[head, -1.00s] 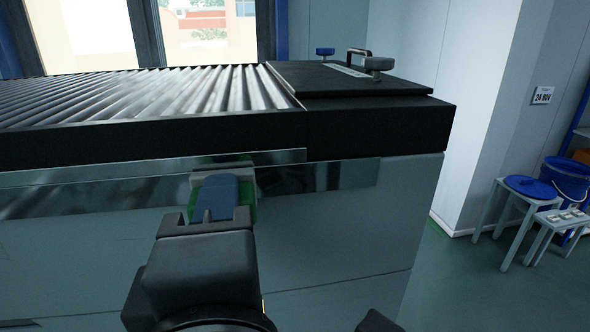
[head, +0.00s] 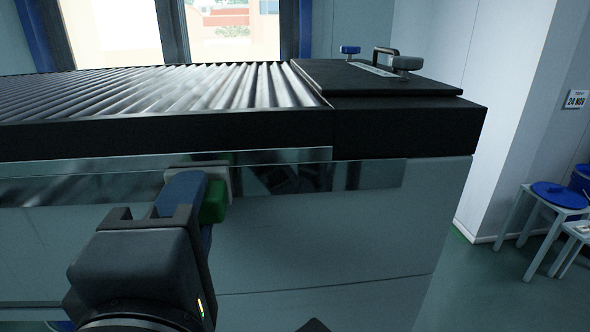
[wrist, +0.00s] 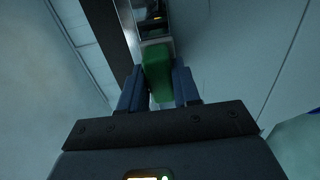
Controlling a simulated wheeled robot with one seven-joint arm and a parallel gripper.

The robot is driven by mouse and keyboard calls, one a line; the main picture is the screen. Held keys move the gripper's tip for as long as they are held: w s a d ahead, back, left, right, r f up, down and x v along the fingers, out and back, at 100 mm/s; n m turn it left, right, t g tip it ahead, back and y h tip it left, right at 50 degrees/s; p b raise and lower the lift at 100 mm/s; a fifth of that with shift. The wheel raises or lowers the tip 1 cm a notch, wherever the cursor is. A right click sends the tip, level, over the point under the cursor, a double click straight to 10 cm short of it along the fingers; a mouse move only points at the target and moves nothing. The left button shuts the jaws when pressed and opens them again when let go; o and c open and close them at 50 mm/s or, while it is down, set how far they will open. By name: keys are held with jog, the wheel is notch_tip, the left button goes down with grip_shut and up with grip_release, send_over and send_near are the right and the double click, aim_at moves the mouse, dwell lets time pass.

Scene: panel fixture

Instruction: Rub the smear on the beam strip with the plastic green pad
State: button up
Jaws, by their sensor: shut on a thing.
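The green pad (head: 213,203) is held in my gripper (head: 192,196), which is shut on it. In the wrist view the pad (wrist: 157,72) sits between the two blue fingers of my gripper (wrist: 159,88). A pale plate shows at the pad's far side, against or very close to the shiny beam strip (head: 370,174); whether it touches I cannot tell. The strip runs along the front face just under the dark top edge. I cannot make out the smear; dark patches on the strip right of the pad may be reflections.
A ribbed roller surface (head: 200,92) and a black cover plate (head: 370,80) with two knobs and a handle lie above the strip. A blue-lidded stool (head: 558,195) stands on the floor at the right. The floor between is clear.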

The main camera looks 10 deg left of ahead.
jog(key=shift+s+a, duration=0.25)
jog(key=shift+a, duration=0.8)
jog(key=shift+s+a, duration=0.2)
jog(key=shift+a, duration=0.9)
jog(key=shift+s+a, duration=0.25)
jog(key=shift+a, duration=0.8)
jog(key=shift+v, duration=3)
jog(key=v, duration=0.3)
